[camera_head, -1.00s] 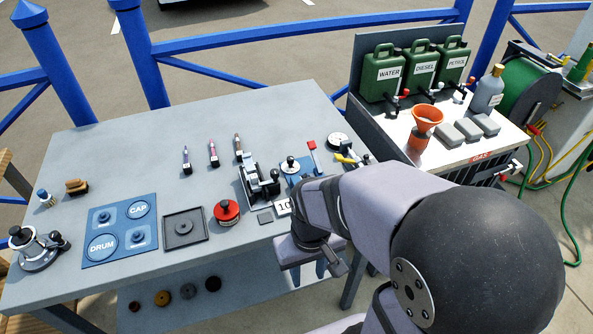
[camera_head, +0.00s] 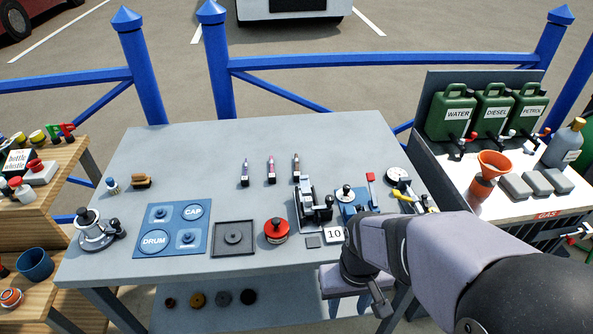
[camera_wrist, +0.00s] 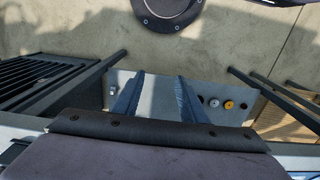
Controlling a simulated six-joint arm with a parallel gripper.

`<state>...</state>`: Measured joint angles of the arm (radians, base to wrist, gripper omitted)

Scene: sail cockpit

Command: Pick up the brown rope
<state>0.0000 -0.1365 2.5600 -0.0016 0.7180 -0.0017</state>
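No coil that is plainly a brown rope shows. Three small slim items stand near the back middle of the grey table (camera_head: 180,150); the rightmost, a brownish one (camera_head: 296,167), may be the rope, but it is too small to tell. A brown bundle-like or brush-like thing (camera_head: 141,181) lies at the table's left; I cannot tell what it is. My gripper (camera_head: 349,306) hangs at the table's front edge, apart from both. In the wrist view its two blue fingers are spread with nothing between them (camera_wrist: 156,95). Neither brown thing shows there.
A winch (camera_head: 97,232), a blue panel (camera_head: 172,229), a square tray (camera_head: 233,239), a red round part (camera_head: 276,231) and metal fittings (camera_head: 313,206) line the table's front. Several small discs (camera_head: 222,298) lie on the lower shelf. The table's back left is clear.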

